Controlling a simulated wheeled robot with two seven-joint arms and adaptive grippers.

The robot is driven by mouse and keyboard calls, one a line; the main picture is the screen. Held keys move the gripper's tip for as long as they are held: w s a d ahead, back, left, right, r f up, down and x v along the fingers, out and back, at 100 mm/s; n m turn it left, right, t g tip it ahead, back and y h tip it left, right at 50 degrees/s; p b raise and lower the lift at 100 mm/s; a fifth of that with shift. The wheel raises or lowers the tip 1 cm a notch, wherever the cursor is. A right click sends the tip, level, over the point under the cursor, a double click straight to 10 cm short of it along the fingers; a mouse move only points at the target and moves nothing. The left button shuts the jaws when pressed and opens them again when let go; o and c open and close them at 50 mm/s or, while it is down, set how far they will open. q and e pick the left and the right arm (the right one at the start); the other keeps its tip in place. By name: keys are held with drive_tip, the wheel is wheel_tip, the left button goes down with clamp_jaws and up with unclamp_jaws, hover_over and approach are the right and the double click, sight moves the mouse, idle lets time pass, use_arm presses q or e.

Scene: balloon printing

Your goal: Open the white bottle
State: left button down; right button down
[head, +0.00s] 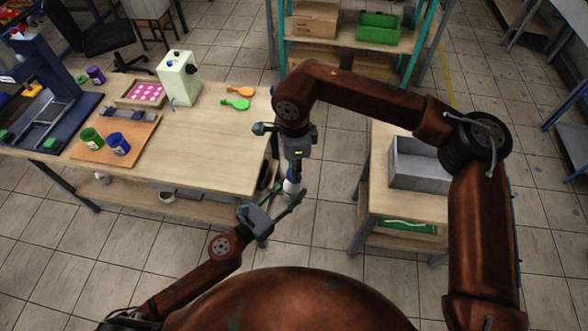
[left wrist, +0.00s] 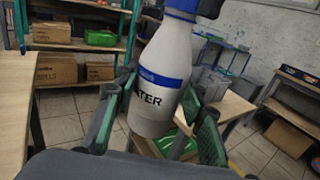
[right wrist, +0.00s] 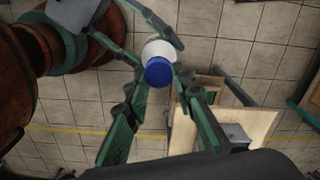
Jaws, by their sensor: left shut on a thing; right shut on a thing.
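The white bottle (left wrist: 160,80) has a blue cap (right wrist: 158,72), a blue band and dark lettering. It is in the air between my grippers, past the right end of the long table, and shows small in the head view (head: 288,187). My left gripper (left wrist: 157,105) is shut on the bottle's body, a finger on each side. My right gripper (right wrist: 158,76) comes from above and is shut on the cap, with its fingertips at the cap's sides. The cap is on the bottle's top. In the head view the grippers hide much of the bottle.
The long wooden table (head: 215,135) holds green and blue cups, a pink-dotted tray, a pale green machine and two paddles. A small table (head: 400,205) with a grey bin (head: 418,165) stands to the right. A shelf (head: 345,38) with boxes stands behind.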

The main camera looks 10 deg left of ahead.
drive_tip(key=n, duration=0.6)
drive_tip(key=shift+w+a, duration=0.1)
drive_tip(key=shift+w, duration=0.1)
drive_tip(key=n, duration=0.4)
drive_tip(key=shift+a, duration=0.1)
drive_tip(key=n, duration=0.4)
drive_tip(key=shift+a, duration=0.1)
drive_tip(key=n, duration=0.4)
drive_tip(key=shift+a+n, duration=0.1)
drive_tip(key=shift+n, duration=0.3)
drive_tip(key=shift+r, duration=0.2)
drive_tip(key=shift+r, duration=0.95)
